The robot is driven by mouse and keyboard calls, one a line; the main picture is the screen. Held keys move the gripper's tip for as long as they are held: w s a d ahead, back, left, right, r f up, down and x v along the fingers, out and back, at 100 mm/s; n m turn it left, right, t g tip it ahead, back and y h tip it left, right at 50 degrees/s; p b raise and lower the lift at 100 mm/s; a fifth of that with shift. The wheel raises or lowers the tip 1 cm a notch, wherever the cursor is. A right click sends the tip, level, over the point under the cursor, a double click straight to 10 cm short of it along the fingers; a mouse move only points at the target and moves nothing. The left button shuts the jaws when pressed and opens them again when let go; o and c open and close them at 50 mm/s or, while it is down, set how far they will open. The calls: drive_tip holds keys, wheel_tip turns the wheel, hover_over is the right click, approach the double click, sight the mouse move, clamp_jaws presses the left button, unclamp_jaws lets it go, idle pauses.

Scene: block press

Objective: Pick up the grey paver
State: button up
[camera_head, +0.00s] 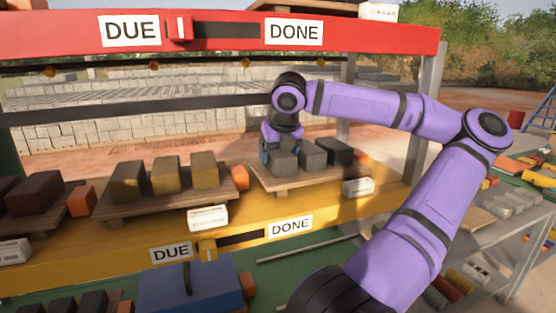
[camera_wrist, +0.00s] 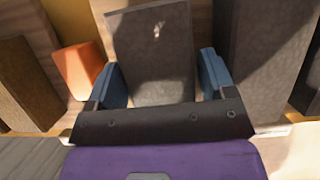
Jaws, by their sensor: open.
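Several grey pavers stand on a wooden pallet on the yellow shelf, right of centre in the head view. My gripper (camera_head: 279,148) is over the leftmost grey paver (camera_head: 285,161), pointing down. In the wrist view, my gripper (camera_wrist: 165,78) is open, with one blue finger on each side of a grey paver (camera_wrist: 150,50). A gap shows between the paver and the right finger; the left finger is close to the paver's side. The middle grey paver (camera_head: 313,154) stands just to the right. A darker block (camera_head: 339,150) stands beyond it.
The pallet (camera_head: 284,184) carries the pavers. An orange block (camera_head: 239,177) sits left of it and shows in the wrist view (camera_wrist: 79,68). Brown blocks (camera_head: 166,176) stand on another pallet further left. A red beam (camera_head: 220,38) spans above the shelf.

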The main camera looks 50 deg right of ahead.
sight(278, 150)
drive_tip(key=shift+f, duration=0.2)
drive_tip(key=shift+c, duration=0.2)
drive_tip(key=c, duration=1.2)
drive_tip(key=shift+r, duration=0.15)
drive_tip(key=shift+r, duration=0.65)
wheel_tip(278, 150, up, 3)
drive_tip(key=shift+f, duration=0.1)
drive_tip(key=s+a, duration=0.3)
drive_tip(key=s, duration=0.2)
drive_tip(key=s+a, duration=0.3)
drive_tip(key=s, duration=0.2)
drive_tip(key=s+a, duration=0.3)
drive_tip(key=s, duration=0.2)
drive_tip(key=shift+s+f, duration=0.15)
